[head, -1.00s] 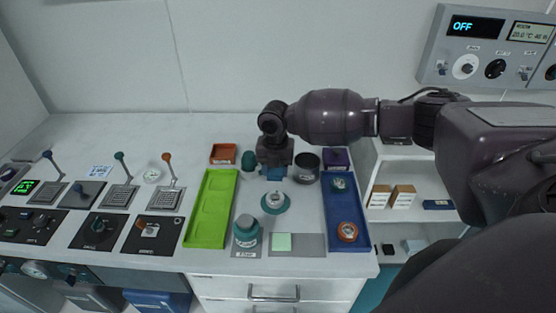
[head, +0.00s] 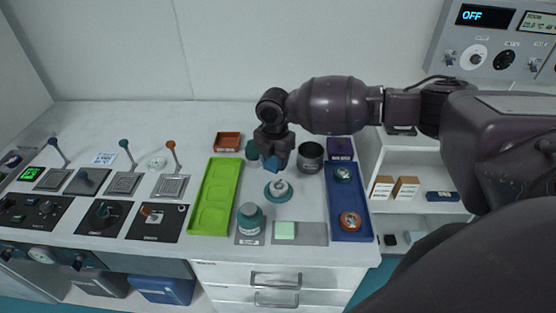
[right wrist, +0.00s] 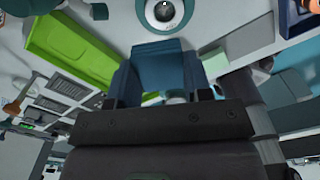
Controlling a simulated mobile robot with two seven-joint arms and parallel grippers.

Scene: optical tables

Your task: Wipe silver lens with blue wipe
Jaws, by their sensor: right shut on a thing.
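The silver lens (head: 279,188) sits in a round teal holder on the white bench, in the middle of the head view. In the right wrist view the lens (right wrist: 164,11) shows at the top edge. My right gripper (head: 273,156) is shut on the blue wipe (head: 271,165), just behind the lens and apart from it in the picture. The wipe (right wrist: 155,65) fills the middle of the right wrist view and hides the fingertips. I cannot tell its exact height above the bench. My left gripper is not in view.
A green tray (head: 226,175) lies left of the lens. A blue tray (head: 345,197) with two round parts lies right. A dark cup (head: 311,157) stands close right of the gripper.

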